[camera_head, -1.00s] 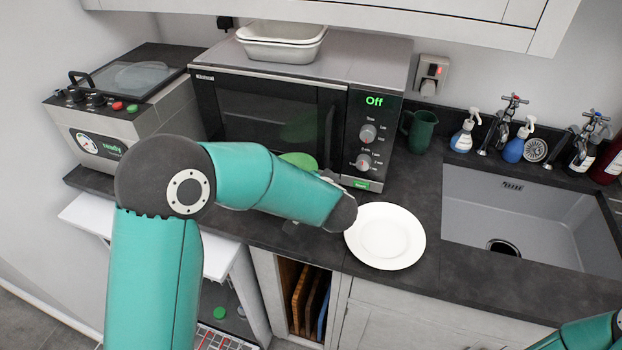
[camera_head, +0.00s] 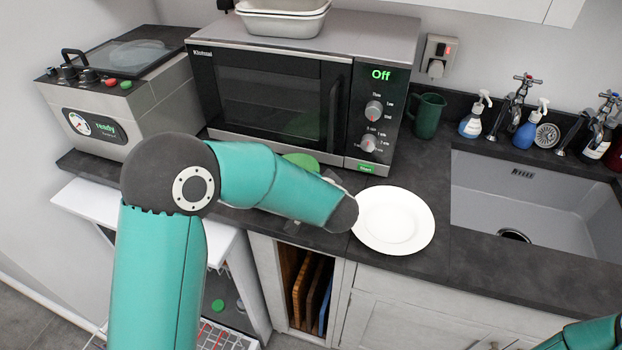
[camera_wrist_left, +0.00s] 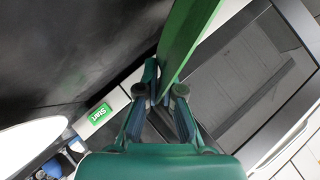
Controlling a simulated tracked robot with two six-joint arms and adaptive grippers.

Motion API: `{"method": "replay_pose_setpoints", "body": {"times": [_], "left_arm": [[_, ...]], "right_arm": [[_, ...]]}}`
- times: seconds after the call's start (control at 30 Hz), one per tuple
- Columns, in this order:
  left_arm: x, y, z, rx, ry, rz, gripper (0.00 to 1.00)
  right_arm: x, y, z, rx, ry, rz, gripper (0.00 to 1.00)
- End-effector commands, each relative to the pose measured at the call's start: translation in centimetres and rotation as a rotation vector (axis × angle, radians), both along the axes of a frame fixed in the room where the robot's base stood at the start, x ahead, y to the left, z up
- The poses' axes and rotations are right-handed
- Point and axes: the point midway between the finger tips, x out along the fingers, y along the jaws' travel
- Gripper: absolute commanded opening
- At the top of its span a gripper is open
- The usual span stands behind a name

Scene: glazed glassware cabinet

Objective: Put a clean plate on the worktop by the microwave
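A white plate (camera_head: 394,220) lies flat on the dark worktop, in front of the right end of the microwave (camera_head: 270,95). Part of a white round edge, likely this plate, shows at the lower left of the left wrist view (camera_wrist_left: 22,150). My left arm reaches across in front of the microwave and hides its own gripper in the head view. In the left wrist view my left gripper (camera_wrist_left: 165,95) has its fingers closed around a thin green plate-like disc (camera_wrist_left: 188,40), seen nearly edge-on. The disc (camera_head: 301,161) shows partly above my forearm in the head view. My right gripper is out of view.
A green mug (camera_head: 428,115) stands right of the microwave. The sink (camera_head: 530,195) and spray bottles (camera_head: 474,118) are further right. A boxy machine marked "ready" (camera_head: 120,110) stands left. Boards (camera_head: 305,290) stand in a cabinet slot below. An open dishwasher-like rack (camera_head: 225,335) is lower left.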

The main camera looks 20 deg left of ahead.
Motion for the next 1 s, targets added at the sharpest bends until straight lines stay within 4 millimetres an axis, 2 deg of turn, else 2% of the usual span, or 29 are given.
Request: {"method": "replay_pose_setpoints", "body": {"times": [0.07,0.1,0.23,0.27,0.67,0.77,1.0], "left_arm": [[0.0,0.0,0.1,0.001,-0.002,0.0,0.0],[0.0,0.0,0.1,0.001,-0.002,0.0,0.11],[0.0,0.0,0.1,0.001,-0.001,0.0,0.33],[0.0,0.0,0.1,0.001,-0.001,0.0,0.35],[-0.3,-0.3,0.3,0.0,0.0,-0.002,0.35],[-1.0,-0.9,0.8,-0.001,0.0,-0.003,0.35],[-4.2,-3.2,3.2,0.001,-0.003,-0.006,0.35]], "right_arm": [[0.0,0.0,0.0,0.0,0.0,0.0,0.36],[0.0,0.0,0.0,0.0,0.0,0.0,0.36],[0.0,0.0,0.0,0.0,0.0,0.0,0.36],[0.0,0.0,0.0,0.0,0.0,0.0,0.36],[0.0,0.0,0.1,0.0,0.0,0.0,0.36],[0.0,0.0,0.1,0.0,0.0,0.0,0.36],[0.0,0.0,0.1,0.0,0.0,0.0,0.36]]}}
